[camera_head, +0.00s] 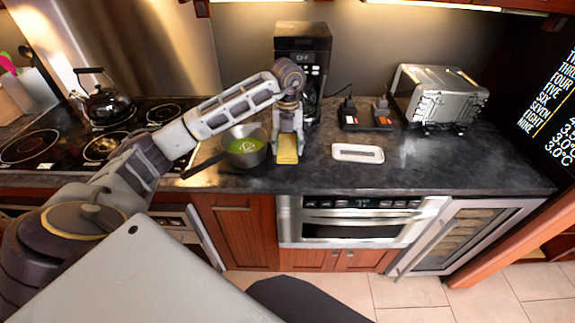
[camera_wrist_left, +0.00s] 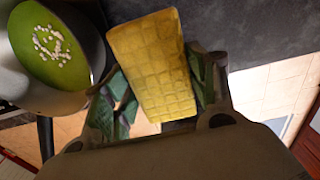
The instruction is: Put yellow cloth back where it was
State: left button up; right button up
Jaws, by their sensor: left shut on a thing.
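The yellow cloth (camera_head: 287,150) is a small flat rectangle with a grid pattern. In the left wrist view the cloth (camera_wrist_left: 152,62) lies between the green-padded fingers. My left gripper (camera_head: 288,147) is shut on it at the counter's front part, just right of the pot. I cannot tell whether the cloth touches the counter. A white tray (camera_head: 358,153) lies on the counter to the right of my gripper, with a small thing on it. My right gripper is not in view.
A pot with green contents (camera_head: 245,146) stands close left of my gripper. The coffee maker (camera_head: 303,47) is behind it. A kettle (camera_head: 103,102) is on the stove. A toaster oven (camera_head: 437,95) stands at right. The counter (camera_head: 470,168) is clear at front right.

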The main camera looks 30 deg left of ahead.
pick_arm(q)
notch_tip(320, 180, down, 4)
jog(key=shift+r, duration=0.25)
jog(key=shift+f, duration=0.5)
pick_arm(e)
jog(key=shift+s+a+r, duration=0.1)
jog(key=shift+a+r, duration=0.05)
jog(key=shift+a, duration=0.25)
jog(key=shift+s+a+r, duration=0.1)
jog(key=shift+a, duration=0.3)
pick_arm(q)
jog(key=shift+f, duration=0.1)
